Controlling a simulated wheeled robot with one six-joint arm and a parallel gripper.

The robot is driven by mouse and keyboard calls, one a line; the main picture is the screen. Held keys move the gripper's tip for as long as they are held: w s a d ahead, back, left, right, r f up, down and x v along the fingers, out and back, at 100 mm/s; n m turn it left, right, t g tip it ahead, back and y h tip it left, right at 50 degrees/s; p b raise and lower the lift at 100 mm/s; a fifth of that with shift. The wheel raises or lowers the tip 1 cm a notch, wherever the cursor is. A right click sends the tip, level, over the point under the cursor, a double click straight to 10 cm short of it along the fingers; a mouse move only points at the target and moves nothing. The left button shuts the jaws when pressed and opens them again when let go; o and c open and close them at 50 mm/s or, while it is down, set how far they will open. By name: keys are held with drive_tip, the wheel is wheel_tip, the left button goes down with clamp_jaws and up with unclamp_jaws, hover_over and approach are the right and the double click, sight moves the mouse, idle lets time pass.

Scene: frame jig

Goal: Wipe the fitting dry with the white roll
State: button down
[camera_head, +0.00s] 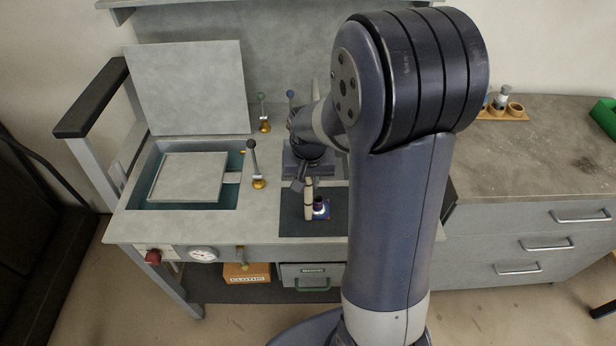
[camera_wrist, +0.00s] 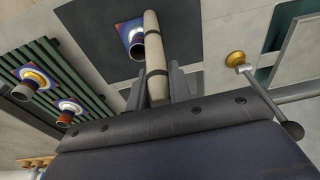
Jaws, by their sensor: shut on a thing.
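The white roll (camera_wrist: 153,50) is a slim off-white stick with dark bands. My gripper (camera_wrist: 157,86) is shut on its near end in the wrist view. In the head view the roll (camera_head: 308,199) stands roughly upright below my gripper (camera_head: 303,184). The fitting (camera_head: 320,207), a short dark tube on a blue square plate, sits on the dark mat just right of the roll. In the wrist view the fitting (camera_wrist: 133,42) is left of the roll, its plate partly hidden behind it. I cannot tell whether the roll touches the fitting.
More fittings (camera_wrist: 67,110) sit on a green slatted rack (camera_wrist: 58,60) in the wrist view. The dark mat (camera_head: 292,224) lies on the bench. A sunken basin (camera_head: 190,202) and levers with brass bases (camera_head: 259,183) are to the left. My arm hides the bench's right part.

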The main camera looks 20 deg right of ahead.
drive_tip(key=shift+w+d, duration=0.85)
drive_tip(key=shift+w, duration=1.75)
drive_tip(key=shift+s+a, duration=0.3)
drive_tip(key=shift+s, duration=0.55)
drive_tip(key=shift+s+a, duration=0.25)
drive_tip(key=shift+s, duration=0.65)
drive_tip(key=shift+s+a, duration=0.3)
drive_tip(key=shift+s, duration=0.55)
drive_tip(key=shift+r, duration=0.1)
drive_tip(key=shift+r+p, duration=2.55)
drive_tip(key=shift+r, duration=0.9)
drive_tip(key=shift+w, duration=0.1)
